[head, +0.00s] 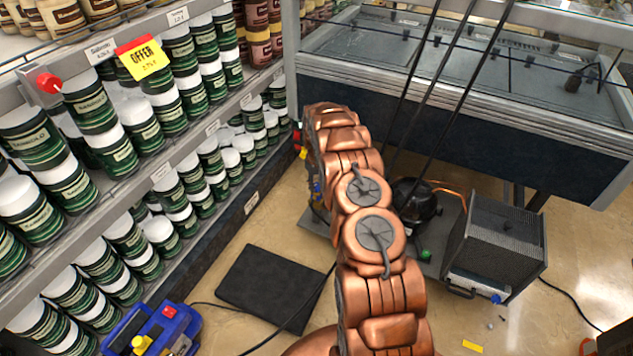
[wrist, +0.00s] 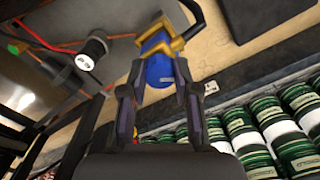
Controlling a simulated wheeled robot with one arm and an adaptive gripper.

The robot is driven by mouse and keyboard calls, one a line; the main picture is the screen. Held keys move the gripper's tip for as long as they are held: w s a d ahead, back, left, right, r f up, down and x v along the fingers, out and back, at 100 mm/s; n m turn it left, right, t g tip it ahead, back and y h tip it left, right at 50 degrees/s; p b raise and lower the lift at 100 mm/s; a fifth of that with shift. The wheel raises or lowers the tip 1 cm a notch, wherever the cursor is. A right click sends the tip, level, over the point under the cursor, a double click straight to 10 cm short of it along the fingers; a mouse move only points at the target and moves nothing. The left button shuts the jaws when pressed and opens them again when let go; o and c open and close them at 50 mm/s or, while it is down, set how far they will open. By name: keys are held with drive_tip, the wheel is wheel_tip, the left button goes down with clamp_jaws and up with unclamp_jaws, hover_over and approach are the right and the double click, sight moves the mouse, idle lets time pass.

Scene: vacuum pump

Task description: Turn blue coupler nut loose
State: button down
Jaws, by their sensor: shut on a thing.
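The blue coupler nut (wrist: 157,66) shows in the wrist view, with a yellow fitting (wrist: 160,38) around its upper end. A dark hose or handle runs off the fitting to the upper right. My gripper (wrist: 159,76) has one finger on each side of the blue nut and is shut on it. The exact contact at the fingertips is hard to see. In the head view my copper arm hides the gripper, and only small blue and yellow bits (head: 317,187) show at the arm's left edge.
A shelf of green-labelled cans (head: 125,160) stands close on the left. A freezer case (head: 480,95) is behind. A black compressor (head: 415,203) and a grey finned box (head: 500,240) stand right of my arm. A dark flat panel (head: 275,288) and a blue toolbox (head: 160,330) lie on the floor.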

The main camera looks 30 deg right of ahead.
sight(317, 185)
drive_tip(key=n+p, duration=0.1)
drive_tip(key=n, duration=0.4)
drive_tip(key=shift+n+p, duration=0.4)
drive_tip(key=shift+n, duration=0.4)
idle(1.5)
drive_tip(key=c, duration=0.8)
unclamp_jaws()
drive_tip(key=shift+c, duration=0.2)
drive_tip(key=shift+r, duration=0.15)
wheel_tip(317, 185, up, 12)
